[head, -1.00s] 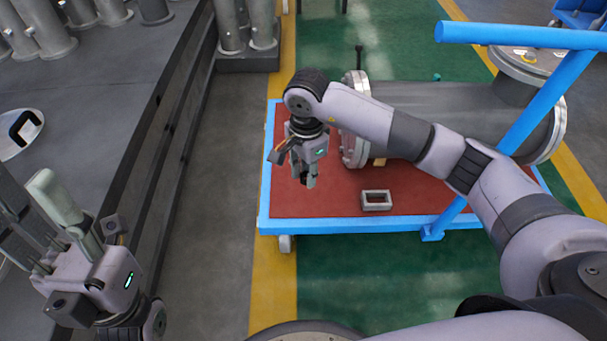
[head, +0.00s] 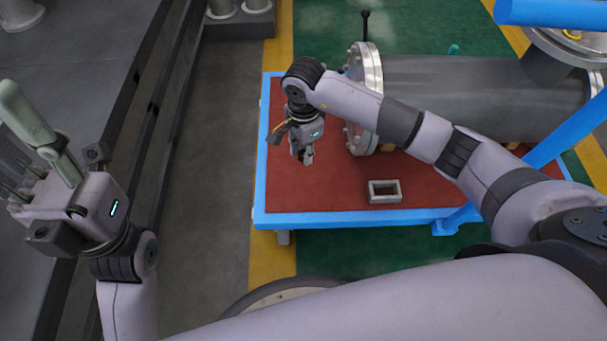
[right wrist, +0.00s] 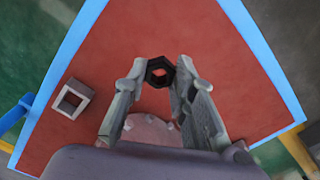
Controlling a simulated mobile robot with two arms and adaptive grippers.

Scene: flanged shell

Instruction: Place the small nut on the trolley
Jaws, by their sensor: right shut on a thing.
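The trolley (head: 335,195) has a red deck with a blue rim and fills the middle of the head view. My right gripper (head: 304,158) is above the left part of the deck, pointing down. In the right wrist view its fingertips (right wrist: 160,80) are shut on a dark hexagonal small nut (right wrist: 160,62), with the red deck below. The gap between nut and deck is hard to judge. In the head view I cannot make the nut out. My left gripper (head: 30,155) is at the left edge, away from the trolley, fingers apart and empty.
A large grey flanged shell (head: 455,95) lies across the back of the trolley. A grey rectangular frame block (head: 384,197) sits near the front edge; it also shows in the right wrist view (right wrist: 66,105). A dark workbench (head: 90,100) stands at left. The deck's front left is clear.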

